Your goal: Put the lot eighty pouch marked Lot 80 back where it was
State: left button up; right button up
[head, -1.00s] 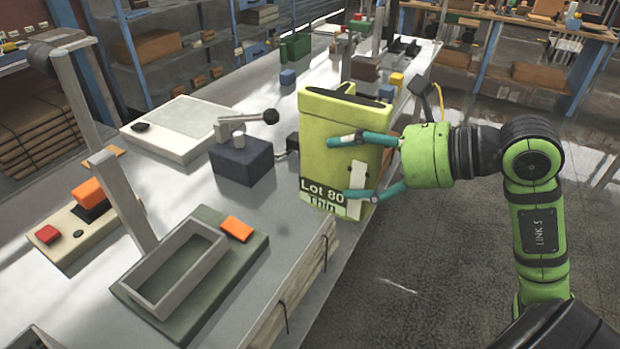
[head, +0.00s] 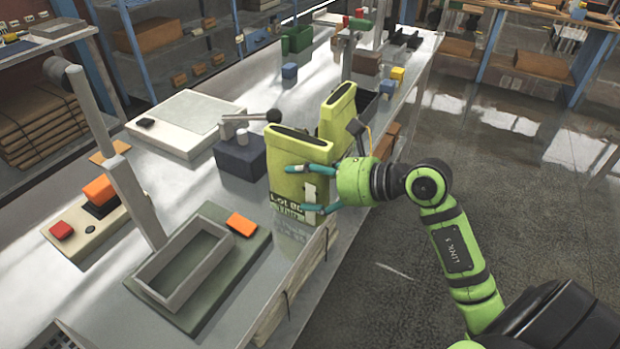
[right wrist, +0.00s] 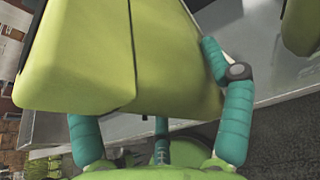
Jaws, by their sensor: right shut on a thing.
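The yellow-green Lot 80 pouch (head: 296,160) is upright at the right edge of the bench, its dark label low on the front and partly blurred. My right gripper (head: 306,190) is shut on it from the right, one finger across the front face. I cannot tell whether the pouch's base touches the bench. In the right wrist view the pouch (right wrist: 110,55) fills the upper left between the teal fingers (right wrist: 155,125). A second yellow-green pouch (head: 338,115) stands just behind it. My left gripper is not in view.
A dark blue block with a lever (head: 240,158) stands just left of the pouch. A green base with a grey frame (head: 262,245) lies in front, with an orange block (head: 242,224). A white flat device (head: 185,108) is further back. The floor is open to the right.

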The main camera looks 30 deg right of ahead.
jog(key=shift+f, duration=0.25)
jog(key=o, duration=1.6)
jog(key=shift+r, duration=0.1)
jog(key=shift+c, duration=0.2)
jog(key=shift+r, duration=0.2)
jog(key=shift+s+d, duration=0.2)
jog(key=shift+d, duration=0.05)
jog(key=b+v, duration=0.3)
jog(key=v, duration=0.8)
jog(key=shift+s+r, duration=0.2)
